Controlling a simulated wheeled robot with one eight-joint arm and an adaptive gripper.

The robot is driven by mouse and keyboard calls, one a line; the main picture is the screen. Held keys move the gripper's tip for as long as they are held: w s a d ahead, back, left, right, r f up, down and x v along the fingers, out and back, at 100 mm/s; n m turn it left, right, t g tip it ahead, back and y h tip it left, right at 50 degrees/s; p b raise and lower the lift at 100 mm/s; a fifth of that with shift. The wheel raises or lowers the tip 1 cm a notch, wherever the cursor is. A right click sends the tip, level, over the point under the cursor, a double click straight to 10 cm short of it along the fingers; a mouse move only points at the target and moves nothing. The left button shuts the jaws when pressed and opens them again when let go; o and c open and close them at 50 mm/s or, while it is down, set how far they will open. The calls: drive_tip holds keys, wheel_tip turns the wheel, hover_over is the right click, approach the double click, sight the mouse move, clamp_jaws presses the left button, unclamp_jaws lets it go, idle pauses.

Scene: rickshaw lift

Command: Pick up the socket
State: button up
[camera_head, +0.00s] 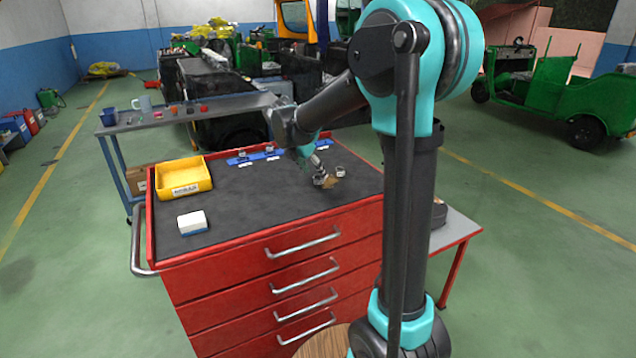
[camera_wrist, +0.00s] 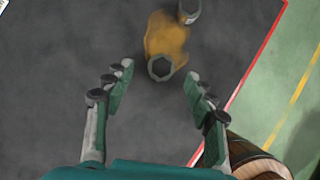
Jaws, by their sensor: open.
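A metallic socket (camera_wrist: 160,68) stands with its dark opening facing up, between and slightly ahead of the fingertips of my gripper (camera_wrist: 158,77). The gripper is open and empty, with a finger on each side of the socket and a gap to each. A second socket (camera_wrist: 189,9) is farther off at the top of the wrist view. An orange-brown patch or rag (camera_wrist: 167,38) lies between the sockets. In the head view my gripper (camera_head: 316,170) is low over the cart's dark top, by a socket (camera_head: 320,179); another socket (camera_head: 339,170) is just right.
The red drawer cart (camera_head: 262,251) carries a yellow bin (camera_head: 184,178), a blue-and-white box (camera_head: 192,222) and a blue rail (camera_head: 252,158) with sockets. A grey bench (camera_head: 215,107) stands behind. The cart's red edge (camera_wrist: 250,70) is at right in the wrist view.

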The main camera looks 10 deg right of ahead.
sight(318, 177)
drive_tip(key=x, duration=0.4)
drive_tip(key=shift+d+f, duration=0.15)
drive_tip(key=shift+d, duration=0.05)
clamp_jaws()
idle(0.3)
